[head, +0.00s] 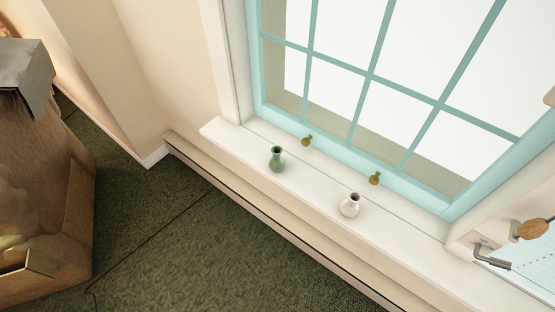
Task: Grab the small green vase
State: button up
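The small green vase (277,160) stands upright on the white window sill (320,212), left of the sill's middle. It has a narrow neck and a rounded body. A small white vase (350,206) stands on the same sill, to the right and apart from it. My gripper is not in this head view, so its state and place do not show.
The teal-framed window (371,78) rises behind the sill, with two brass knobs low on its frame. A brown box (62,190) stands at the left. Dark green carpet (200,240) lies clear below the sill. A wooden-handled object (530,229) is at the right edge.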

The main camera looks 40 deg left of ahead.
aim_at(276, 162)
jog(key=u, duration=0.3)
jog(key=i+j+u, duration=0.1)
jog(key=u, duration=0.35)
jog(key=i+j+u, duration=0.15)
jog(key=u, duration=0.3)
jog(key=i+j+u, duration=0.15)
jog(key=u, duration=0.3)
jog(key=i+j, duration=0.4)
jog(key=i, duration=0.2)
